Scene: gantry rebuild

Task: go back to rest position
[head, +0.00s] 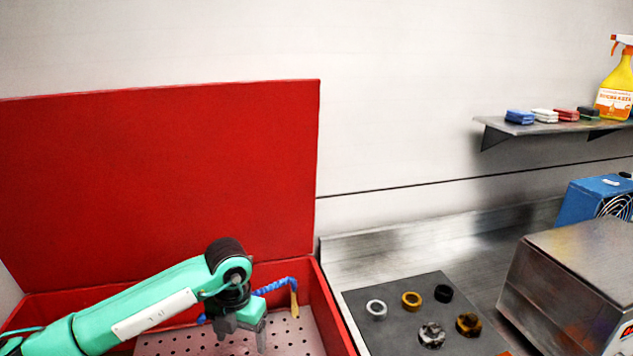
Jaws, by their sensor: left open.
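My left arm comes in from the lower left, green with a dark wrist. My left gripper (245,335) points down inside the red bin, above its perforated floor (290,335). It is open, and I see nothing held between its fingers. A blue coiled hose (272,286) with a yellowish end shows just behind the gripper, partly hidden by the wrist. The red bin (335,318) has its lid (160,180) standing open against the wall. My right gripper is not in view.
Right of the bin, a dark mat (395,330) holds several rings on a metal counter (465,265). A metal box (575,280) and a blue fan unit (590,198) stand farther right. A wall shelf (500,124) carries sponges and a yellow spray bottle (615,85).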

